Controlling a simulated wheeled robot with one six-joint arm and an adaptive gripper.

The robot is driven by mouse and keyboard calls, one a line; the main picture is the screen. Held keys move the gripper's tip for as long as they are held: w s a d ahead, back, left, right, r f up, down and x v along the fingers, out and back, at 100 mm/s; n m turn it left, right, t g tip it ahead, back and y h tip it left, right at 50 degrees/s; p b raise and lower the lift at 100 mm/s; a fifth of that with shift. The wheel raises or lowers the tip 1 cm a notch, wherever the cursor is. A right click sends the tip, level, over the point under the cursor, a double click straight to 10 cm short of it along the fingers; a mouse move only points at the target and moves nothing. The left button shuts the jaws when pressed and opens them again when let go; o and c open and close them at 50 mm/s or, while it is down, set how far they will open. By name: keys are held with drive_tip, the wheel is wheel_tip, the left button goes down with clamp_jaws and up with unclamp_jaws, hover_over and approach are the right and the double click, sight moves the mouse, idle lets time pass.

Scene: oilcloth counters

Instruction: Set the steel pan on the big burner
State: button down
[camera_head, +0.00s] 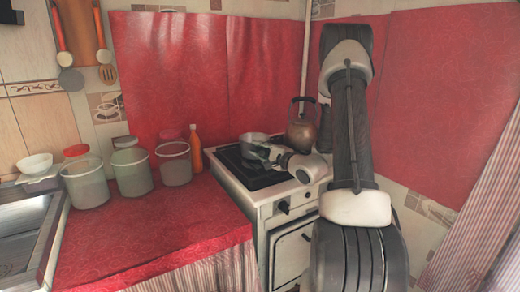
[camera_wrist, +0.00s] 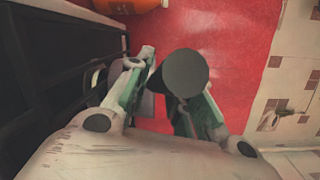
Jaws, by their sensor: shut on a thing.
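The steel pan (camera_head: 254,140) is a small grey pan over the back part of the dark stove top (camera_head: 243,172). I cannot tell whether its base touches the grate. My gripper (camera_head: 268,154) is at the pan's front right side, low over the stove. In the wrist view my gripper (camera_wrist: 165,98) has its green-lined fingers shut on a dark, round-ended piece (camera_wrist: 185,72), which looks like the pan's handle. The pan's bowl cannot be made out there. The big burner cannot be told apart; the pan and my gripper cover part of the stove top.
A copper kettle (camera_head: 302,128) stands at the stove's back right, close to my arm. An orange bottle (camera_head: 195,150) stands left of the stove, beside several lidded containers (camera_head: 133,170). The front of the red counter (camera_head: 155,225) is clear. A red-covered wall is behind.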

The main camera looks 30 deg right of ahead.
drive_tip(key=c, duration=1.2)
unclamp_jaws()
drive_tip(key=shift+o, duration=0.2)
drive_tip(key=shift+f, duration=0.15)
drive_tip(key=shift+s, duration=0.1)
